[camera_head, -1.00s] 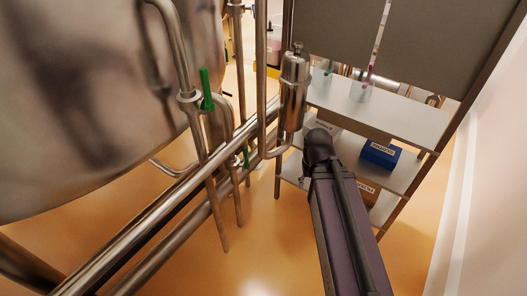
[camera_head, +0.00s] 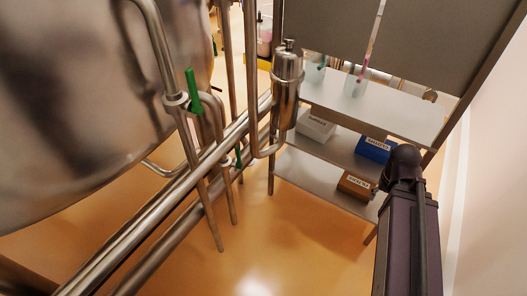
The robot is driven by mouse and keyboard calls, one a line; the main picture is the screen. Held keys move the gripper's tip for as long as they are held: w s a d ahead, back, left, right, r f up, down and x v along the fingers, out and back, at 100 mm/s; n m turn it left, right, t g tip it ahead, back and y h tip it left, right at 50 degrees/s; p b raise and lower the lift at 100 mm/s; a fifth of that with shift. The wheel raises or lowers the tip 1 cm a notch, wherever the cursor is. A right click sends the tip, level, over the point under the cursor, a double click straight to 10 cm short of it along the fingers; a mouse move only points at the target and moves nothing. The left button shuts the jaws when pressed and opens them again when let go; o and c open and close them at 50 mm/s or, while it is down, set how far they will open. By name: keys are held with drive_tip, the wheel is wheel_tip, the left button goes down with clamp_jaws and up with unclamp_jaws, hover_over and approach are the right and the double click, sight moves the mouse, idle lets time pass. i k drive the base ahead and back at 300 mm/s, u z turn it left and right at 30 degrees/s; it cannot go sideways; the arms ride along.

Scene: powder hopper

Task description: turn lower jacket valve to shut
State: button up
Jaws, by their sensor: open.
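Two green valve handles show on the steel pipes beside the large tank (camera_head: 75,110). The upper green handle (camera_head: 193,92) stands nearly upright at a pipe joint. The lower green handle (camera_head: 238,157) is small and sits further down, near the long slanting pipes; its exact angle is hard to tell. My arm (camera_head: 408,235) shows at the lower right, well apart from both handles. My gripper is not in view.
Long slanting steel pipes (camera_head: 150,218) cross in front of the tank. A steel canister (camera_head: 287,82) hangs on the piping right of the valves. A shelf rack (camera_head: 325,175) with white, blue and brown boxes stands at the right. The orange floor between is clear.

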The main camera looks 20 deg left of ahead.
sight(239, 166)
drive_tip(key=z, duration=0.55)
drive_tip(key=k, duration=1.1)
drive_tip(key=u, duration=1.7)
drive_tip(key=i, duration=0.45)
drive_tip(key=z, duration=0.35)
